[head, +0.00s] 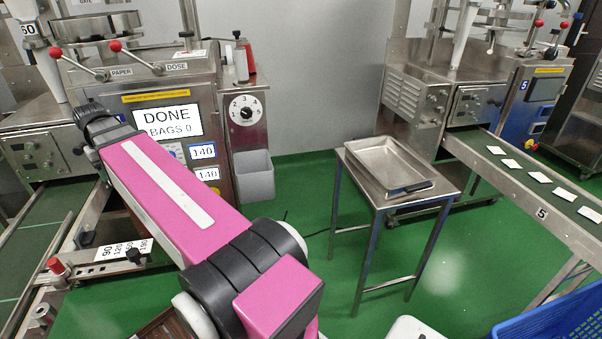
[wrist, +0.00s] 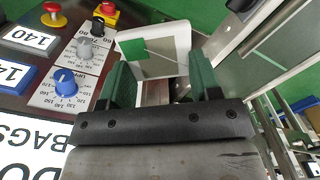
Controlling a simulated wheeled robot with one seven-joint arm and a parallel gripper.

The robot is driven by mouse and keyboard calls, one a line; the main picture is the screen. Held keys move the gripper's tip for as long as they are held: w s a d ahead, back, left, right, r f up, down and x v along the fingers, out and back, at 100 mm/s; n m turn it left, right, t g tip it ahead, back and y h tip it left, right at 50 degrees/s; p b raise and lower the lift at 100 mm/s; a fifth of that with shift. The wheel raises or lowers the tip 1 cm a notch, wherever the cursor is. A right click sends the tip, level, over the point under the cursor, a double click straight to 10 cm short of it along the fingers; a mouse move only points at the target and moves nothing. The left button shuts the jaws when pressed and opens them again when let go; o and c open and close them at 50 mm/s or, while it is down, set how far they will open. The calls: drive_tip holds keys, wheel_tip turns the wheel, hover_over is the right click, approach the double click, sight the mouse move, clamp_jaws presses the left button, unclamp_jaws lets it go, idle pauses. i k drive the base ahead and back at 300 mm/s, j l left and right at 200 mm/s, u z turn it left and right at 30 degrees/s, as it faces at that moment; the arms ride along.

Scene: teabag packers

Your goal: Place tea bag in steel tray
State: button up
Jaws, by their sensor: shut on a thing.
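My gripper (wrist: 158,64) shows in the wrist view with its green fingers on either side of a tea bag (wrist: 168,66). The tea bag is pale with a white border, a green square tag and a thin string. The gripper is shut on it, and the fingers hide parts of its sides. In the head view, my pink arm reaches to the left machine; its forearm hides the gripper and tea bag there. The steel tray (head: 388,167) is shallow, rectangular and looks empty. It lies on a small steel table (head: 374,196) right of centre, well apart from my arm.
The left machine's panel (head: 167,120) reads DONE, BAGS 0. Its knobs, such as the blue knob (wrist: 66,83), are close to my gripper. A conveyor (head: 490,155) with several white bags runs at right. A blue crate (head: 555,318) stands lower right. Green floor surrounds the table.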

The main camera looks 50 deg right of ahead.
sight(378, 159)
drive_tip(key=k+z, duration=0.2)
drive_tip(key=z, duration=0.2)
drive_tip(key=k+l+z, duration=0.15)
drive_tip(key=z, duration=0.3)
drive_tip(key=k+l+z, duration=0.2)
drive_tip(key=z, duration=0.2)
drive_tip(key=k+l+z, duration=0.1)
drive_tip(key=z, duration=0.3)
drive_tip(key=l+z, duration=0.3)
drive_tip(key=i+l+z, duration=0.15)
drive_tip(key=l+z, duration=0.2)
